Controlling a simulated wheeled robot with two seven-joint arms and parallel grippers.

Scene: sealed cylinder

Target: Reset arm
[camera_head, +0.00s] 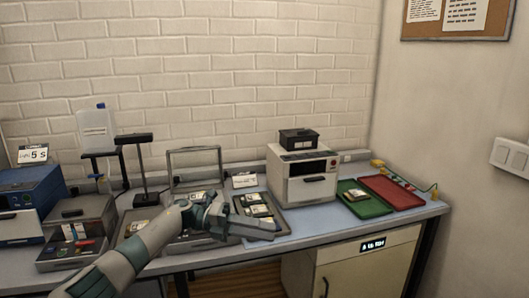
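My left arm comes in from the lower left, and my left gripper (245,220) is over the front of the bench, pointing right. It overlaps the front of an open grey case (195,158) and the near left side of a grey tray (278,224) holding several small items. The fingers are small and blend with the grey tray, so I cannot tell whether they are open or shut. I see nothing clearly held in them. My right gripper is not in view.
A white box-shaped machine (312,190) stands on the bench with a black box (298,139) on top. A green tray (370,208) and a red tray (391,192) lie to its right. Grey boxes, a black stand (142,168) and a blue machine (30,190) crowd the left.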

